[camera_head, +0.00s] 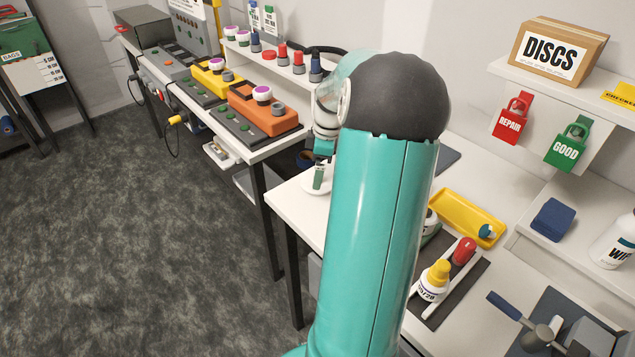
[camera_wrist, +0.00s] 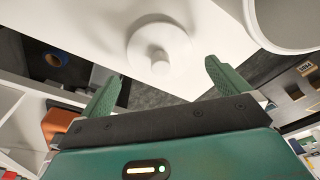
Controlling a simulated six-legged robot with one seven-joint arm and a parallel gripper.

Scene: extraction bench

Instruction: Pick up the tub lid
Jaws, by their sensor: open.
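The tub lid is a white disc with a round knob, and in the wrist view the lid (camera_wrist: 158,30) lies knob up on a white table top near its edge. My gripper (camera_wrist: 162,76) is open and empty, with its two green fingers spread either side of the knob's line and apart from it. In the head view the lid (camera_head: 311,187) shows as a small white disc just left of my arm. A green finger of my gripper (camera_head: 320,177) shows over it there; my arm hides the rest.
A large white round object (camera_wrist: 285,22), perhaps the tub, is close at upper right in the wrist view. A yellow tray (camera_head: 470,215), a yellow-capped bottle (camera_head: 433,284) and a red-capped one (camera_head: 463,251) are right of my arm. An orange device (camera_head: 262,112) is on the left bench.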

